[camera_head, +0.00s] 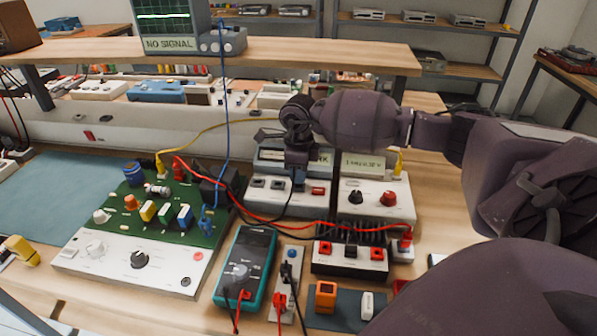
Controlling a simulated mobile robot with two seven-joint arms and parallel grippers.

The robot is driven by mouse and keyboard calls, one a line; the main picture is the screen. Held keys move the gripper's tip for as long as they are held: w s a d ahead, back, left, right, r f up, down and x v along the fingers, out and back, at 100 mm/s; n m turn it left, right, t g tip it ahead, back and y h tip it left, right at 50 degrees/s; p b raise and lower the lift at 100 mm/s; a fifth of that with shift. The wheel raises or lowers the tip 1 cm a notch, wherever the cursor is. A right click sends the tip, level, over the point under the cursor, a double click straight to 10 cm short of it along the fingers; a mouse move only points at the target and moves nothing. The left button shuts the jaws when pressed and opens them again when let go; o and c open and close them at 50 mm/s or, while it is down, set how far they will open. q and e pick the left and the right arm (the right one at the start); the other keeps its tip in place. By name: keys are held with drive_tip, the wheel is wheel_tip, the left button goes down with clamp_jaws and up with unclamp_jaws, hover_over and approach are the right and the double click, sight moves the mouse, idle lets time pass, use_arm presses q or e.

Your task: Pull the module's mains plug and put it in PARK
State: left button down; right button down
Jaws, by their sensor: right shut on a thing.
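My right gripper (299,163) comes in from the right and points down over a light grey socket box (285,207). It is shut on a small dark plug (299,184), which is at the box's top face; I cannot tell whether it is seated. The label behind (322,158) is partly hidden by the gripper and ends in "RK". Two dark sockets (268,184) lie left of the plug and a red switch (318,191) lies right of it. A black cable loops below the box. My left gripper is not in view.
A white unit with black and red knobs (378,198) stands close on the right, above a black finned block (350,259). A green circuit board (150,210) stands left. A teal multimeter (246,268) lies in front. Red, yellow and blue leads cross nearby. A shelf (290,53) runs behind.

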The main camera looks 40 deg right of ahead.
drive_tip(key=shift+f+b, duration=0.4)
drive_tip(key=shift+f, duration=0.6)
idle(1.2)
idle(0.4)
drive_tip(key=c, duration=0.9)
unclamp_jaws()
drive_tip(key=shift+c, duration=0.2)
wheel_tip(320, 180, up, 10)
drive_tip(key=shift+f+p, duration=0.1)
drive_tip(key=shift+p, duration=0.3)
drive_tip(key=shift+r, duration=0.6)
wheel_tip(320, 180, up, 5)
drive_tip(key=shift+f+p, duration=0.1)
drive_tip(key=shift+p, duration=0.85)
